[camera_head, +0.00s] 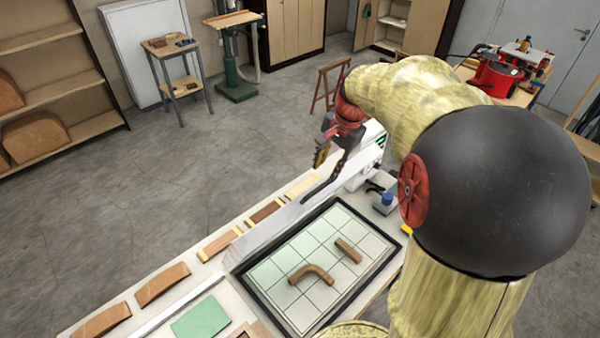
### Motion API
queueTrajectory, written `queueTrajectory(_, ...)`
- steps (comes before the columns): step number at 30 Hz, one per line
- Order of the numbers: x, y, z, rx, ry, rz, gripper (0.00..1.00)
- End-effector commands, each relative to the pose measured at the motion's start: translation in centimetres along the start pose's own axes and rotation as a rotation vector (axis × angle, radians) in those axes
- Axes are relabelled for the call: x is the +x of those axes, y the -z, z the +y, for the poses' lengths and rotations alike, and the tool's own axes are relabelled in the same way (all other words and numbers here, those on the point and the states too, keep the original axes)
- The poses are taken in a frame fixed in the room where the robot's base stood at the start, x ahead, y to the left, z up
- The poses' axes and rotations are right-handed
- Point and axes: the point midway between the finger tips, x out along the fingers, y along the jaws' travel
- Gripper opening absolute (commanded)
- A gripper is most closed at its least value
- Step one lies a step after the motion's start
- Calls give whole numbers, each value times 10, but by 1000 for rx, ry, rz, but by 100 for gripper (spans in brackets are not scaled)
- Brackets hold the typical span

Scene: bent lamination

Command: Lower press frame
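A pale, thin panel that looks like the press frame (283,230) stands raised along the back long edge of a black-rimmed bed (251,283). The bed has a pale gridded surface. A bent brown wooden piece (318,270) and a short straight brown piece (348,250) lie on it. My gripper (329,163) hangs from its red wrist beside the upper right part of the panel. A dark curved bar (335,180) shows just below it. I cannot tell whether the gripper touches the panel or bar, or whether its fingers are open.
Wooden strips (220,244) lie on the bench behind the panel. Curved wooden pieces (162,284) and a green sheet (200,317) are at the front left. A small blue-topped item (387,199) stands right of the bed. My arm covers much of the right side.

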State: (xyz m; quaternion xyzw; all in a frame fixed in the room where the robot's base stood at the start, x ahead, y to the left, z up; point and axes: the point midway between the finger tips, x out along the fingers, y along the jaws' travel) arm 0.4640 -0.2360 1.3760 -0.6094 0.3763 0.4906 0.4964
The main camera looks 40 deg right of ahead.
Motion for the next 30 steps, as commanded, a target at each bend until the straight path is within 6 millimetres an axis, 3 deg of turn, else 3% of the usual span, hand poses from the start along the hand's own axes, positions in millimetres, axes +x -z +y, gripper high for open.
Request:
queueTrajectory(8, 7, -3, 1, 94, -2, -7, 30)
queueTrajectory(21, 67, -3, 1, 89, -2, -6, 30)
queueTrajectory(30, 78, -3, 1, 89, 0, -4, 30)
